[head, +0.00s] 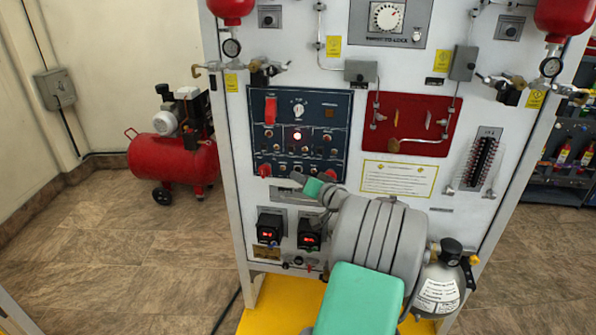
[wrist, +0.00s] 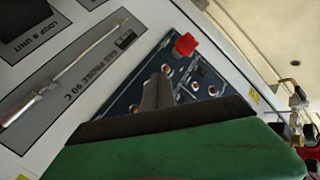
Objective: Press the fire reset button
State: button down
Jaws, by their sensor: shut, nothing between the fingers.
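The dark blue control panel (head: 340,115) is on the upright white trainer board, with a red switch cover (head: 270,110), a lit round button (head: 298,136), several small buttons and red knobs. I cannot read its labels, so I cannot tell which button is the fire reset. My gripper (head: 296,177) is shut and empty, at the panel's lower edge, and hides part of it. In the wrist view my shut fingers (wrist: 156,90) point toward the blue panel (wrist: 130,92), with a red knob (wrist: 185,44) beyond them. I cannot tell whether the fingertips touch anything.
A red panel (head: 415,124) with pipework is to the right. A grey gas cylinder (head: 440,285) stands low at right. A red compressor (head: 175,160) stands on the floor at left. The wrist view shows a gas probe (wrist: 55,82).

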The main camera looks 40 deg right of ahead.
jog(key=shift+d, duration=0.1)
dwell(0.7)
jog(key=shift+w+d+b, duration=0.2)
jog(key=shift+w+b, duration=0.05)
jog(key=shift+b, duration=0.05)
jog(key=shift+w+d, duration=0.25)
jog(key=shift+d, duration=0.05)
dwell(0.6)
dwell(0.3)
jog(key=shift+s+a+b, duration=0.35)
jog(key=shift+s+a, duration=0.15)
jog(key=shift+a, duration=0.1)
jog(key=s+a, duration=0.1)
jog(key=a, duration=0.1)
jog(key=s+a, duration=0.2)
dwell(0.4)
dwell(0.5)
